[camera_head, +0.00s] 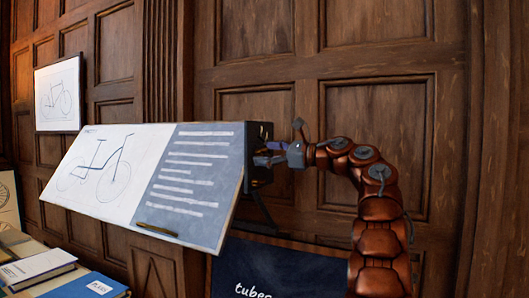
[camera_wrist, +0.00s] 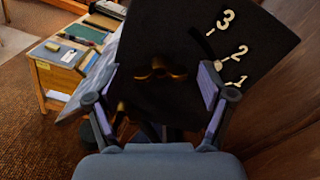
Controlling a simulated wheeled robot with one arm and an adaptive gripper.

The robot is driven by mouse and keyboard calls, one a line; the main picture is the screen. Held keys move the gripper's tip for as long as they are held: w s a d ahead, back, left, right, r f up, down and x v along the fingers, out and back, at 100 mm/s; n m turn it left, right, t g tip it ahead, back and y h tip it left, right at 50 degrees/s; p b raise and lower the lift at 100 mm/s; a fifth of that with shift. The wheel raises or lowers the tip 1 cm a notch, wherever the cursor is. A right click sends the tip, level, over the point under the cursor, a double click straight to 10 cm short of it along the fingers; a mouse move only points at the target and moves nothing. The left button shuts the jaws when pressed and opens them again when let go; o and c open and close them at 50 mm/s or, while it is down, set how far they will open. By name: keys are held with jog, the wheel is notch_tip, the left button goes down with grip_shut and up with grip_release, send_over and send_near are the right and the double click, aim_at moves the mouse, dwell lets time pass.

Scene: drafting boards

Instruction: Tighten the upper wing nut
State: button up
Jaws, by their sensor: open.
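A brass-coloured wing nut (camera_wrist: 160,70) shows on a dark plate (camera_wrist: 185,35) at the drafting board's side, its two wings spread left and right in the wrist view. My gripper (camera_wrist: 160,82) is open, with one finger on each side of the nut in the picture; I see no contact. A second brass-coloured piece (camera_wrist: 122,107) shows lower, partly in shadow; I cannot tell if it is another wing nut. In the head view my gripper (camera_head: 284,146) is at the right edge of the drafting board (camera_head: 190,225), where the nut is hidden.
A wooden desk (camera_wrist: 55,85) with books and tools stands at upper left of the wrist view. A panelled wall (camera_head: 400,130) is close behind my arm. A dark blue sign (camera_head: 275,268) stands below the board.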

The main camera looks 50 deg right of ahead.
jog(key=shift+w+a, duration=0.1)
jog(key=shift+w, duration=0.2)
jog(key=shift+r, duration=0.1)
jog(key=shift+c, duration=0.3)
jog(key=c, duration=1.1)
jog(key=shift+a+m+b, duration=0.1)
jog(key=shift+m+b, duration=0.2)
jog(key=shift+m, duration=2.5)
jog(key=o, duration=1.2)
jog(key=shift+c, duration=0.2)
